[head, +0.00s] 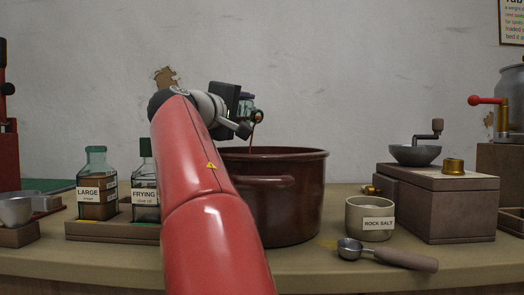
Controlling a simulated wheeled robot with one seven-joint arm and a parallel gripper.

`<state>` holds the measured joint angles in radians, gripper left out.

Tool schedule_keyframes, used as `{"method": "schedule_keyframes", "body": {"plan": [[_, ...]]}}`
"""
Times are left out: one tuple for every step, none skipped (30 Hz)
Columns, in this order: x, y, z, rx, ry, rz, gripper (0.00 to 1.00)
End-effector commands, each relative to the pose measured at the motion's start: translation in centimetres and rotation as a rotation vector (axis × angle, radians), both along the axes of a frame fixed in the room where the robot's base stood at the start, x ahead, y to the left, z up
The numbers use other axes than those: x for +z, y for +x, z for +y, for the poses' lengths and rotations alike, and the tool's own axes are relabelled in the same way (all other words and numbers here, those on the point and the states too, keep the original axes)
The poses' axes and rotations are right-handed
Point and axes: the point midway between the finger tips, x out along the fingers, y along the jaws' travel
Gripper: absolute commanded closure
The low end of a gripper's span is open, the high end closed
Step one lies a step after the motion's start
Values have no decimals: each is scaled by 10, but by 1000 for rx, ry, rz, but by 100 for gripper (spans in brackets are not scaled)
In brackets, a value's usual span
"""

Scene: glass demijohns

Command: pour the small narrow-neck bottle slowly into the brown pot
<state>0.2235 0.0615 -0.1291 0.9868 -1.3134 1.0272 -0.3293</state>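The brown pot (289,215) stands on the counter in the middle, partly hidden by my red arm. My gripper (243,101) is above the pot's left part, seen from behind. It appears shut on the small narrow-neck bottle (257,115), which is tilted with its mouth toward the right. Most of the bottle and the fingertips are hidden or too small to make out. A thin brownish stream runs from the mouth down past the pot's rim. The liquid level inside the pot is hidden.
Left of my arm, bottles labelled LARGE (97,190) and FRYING (145,185) stand on a wooden tray (85,229). Right of the pot are a ROCK SALT cup (357,215), a scoop (385,255) and a grinder (437,195). A metal cup (15,210) sits far left.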

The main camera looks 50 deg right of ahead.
Motion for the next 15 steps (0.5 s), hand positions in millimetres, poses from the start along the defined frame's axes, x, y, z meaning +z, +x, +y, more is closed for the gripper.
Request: {"method": "schedule_keyframes", "body": {"plan": [[1, -1, 0, 0, -1, -3, 87], [1, -1, -1, 0, -2, -6, 87], [1, -1, -1, 0, -1, -8, 87], [1, -1, -1, 0, -2, -9, 87], [1, -1, -1, 0, -1, -11, 87], [1, -1, -2, 0, -2, -13, 87], [2, -1, -2, 0, -1, -15, 87], [2, -1, -2, 0, -2, -17, 87], [2, -1, -2, 0, -1, -19, 87], [2, -1, -2, 1, -2, -20, 87], [2, -1, -3, 1, -2, -22, 87], [2, -1, -3, 1, -2, -24, 87], [2, -1, -3, 1, -3, -26, 87], [2, -1, -3, 1, -3, -27, 87], [3, -1, -4, 1, -3, -30, 87]]}}
